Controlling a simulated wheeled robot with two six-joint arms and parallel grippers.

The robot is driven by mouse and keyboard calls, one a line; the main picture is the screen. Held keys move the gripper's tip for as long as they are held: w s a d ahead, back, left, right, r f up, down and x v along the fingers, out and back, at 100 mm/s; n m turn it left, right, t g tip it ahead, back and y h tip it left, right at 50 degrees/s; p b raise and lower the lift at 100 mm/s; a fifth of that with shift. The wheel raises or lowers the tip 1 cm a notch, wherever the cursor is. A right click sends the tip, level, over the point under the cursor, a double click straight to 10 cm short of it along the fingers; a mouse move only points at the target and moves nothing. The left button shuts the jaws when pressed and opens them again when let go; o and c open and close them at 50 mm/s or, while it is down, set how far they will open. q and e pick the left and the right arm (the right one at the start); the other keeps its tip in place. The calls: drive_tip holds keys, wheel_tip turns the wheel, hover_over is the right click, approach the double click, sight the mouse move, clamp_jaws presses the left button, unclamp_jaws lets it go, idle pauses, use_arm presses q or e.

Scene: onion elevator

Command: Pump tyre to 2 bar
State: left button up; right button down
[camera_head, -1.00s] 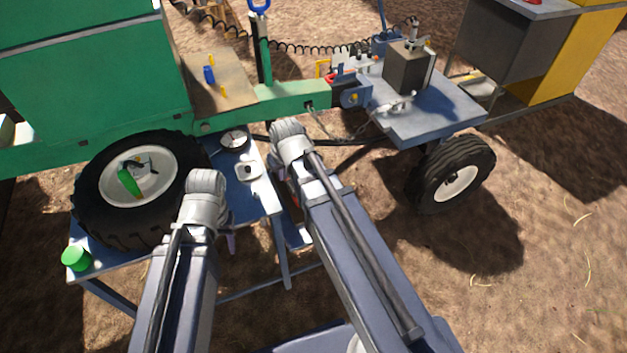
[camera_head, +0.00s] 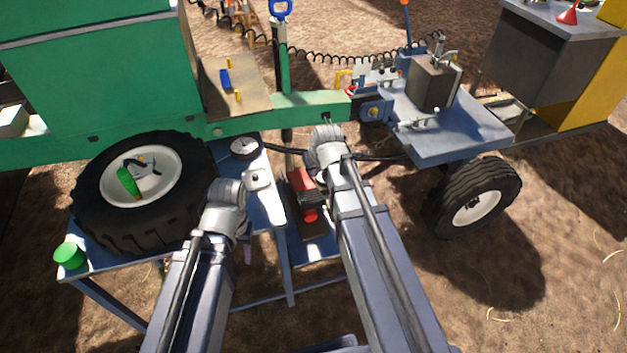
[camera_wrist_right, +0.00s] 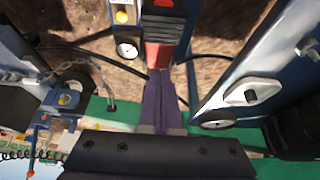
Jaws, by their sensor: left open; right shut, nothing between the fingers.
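The large black tyre (camera_head: 90,211) with a pale rim (camera_head: 165,180) stands at the left in the head view, a green-handled part (camera_head: 128,183) at its hub. A round dial gauge (camera_head: 244,147) and a white box with a dark knob (camera_head: 257,179) sit on the blue bench beside it. A red and black block (camera_head: 305,190) shows between my arms. In the right wrist view, my right gripper (camera_wrist_right: 163,75) is shut and empty, its purple fingers pointing at the red and black block (camera_wrist_right: 160,45); contact is unclear. My left gripper (camera_head: 248,252) is open, mostly hidden below its wrist.
A green cap (camera_head: 69,255) sits on the bench's front left corner. The green machine body (camera_head: 100,75) rises behind the tyre. A blue trailer deck (camera_head: 470,125) with a small black wheel (camera_head: 475,195) stands to the right. A dark hose (camera_head: 380,156) runs behind my right wrist.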

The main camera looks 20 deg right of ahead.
drive_tip(key=b, duration=0.9)
hover_over(310, 195)
drive_tip(key=f, duration=0.9)
drive_tip(key=shift+s, duration=0.2)
drive_tip(key=shift+s+f+b, duration=0.2)
drive_tip(key=shift+f+b, duration=0.25)
drive_tip(key=shift+f, duration=0.1)
drive_tip(key=shift+s+f+b, duration=0.15)
drive_tip(key=shift+f+b, duration=0.3)
drive_tip(key=shift+f, duration=0.1)
drive_tip(key=shift+s+f+b, duration=0.35)
drive_tip(key=shift+f+b, duration=0.25)
drive_tip(key=shift+b, duration=0.05)
drive_tip(key=shift+t, duration=0.6)
drive_tip(key=s+f+b, duration=0.1)
drive_tip(key=f+b, duration=0.2)
drive_tip(key=s+f+b, duration=0.1)
drive_tip(key=f+b, duration=0.2)
drive_tip(key=s+f+b, duration=0.1)
drive_tip(key=f+b, duration=0.1)
drive_tip(key=b, duration=0.1)
drive_tip(key=shift+d+f+b, duration=0.1)
drive_tip(key=shift+f+b, duration=0.3)
drive_tip(key=shift+s+f+b, duration=0.2)
drive_tip(key=shift+b, duration=0.25)
drive_tip(key=shift+r, duration=0.1)
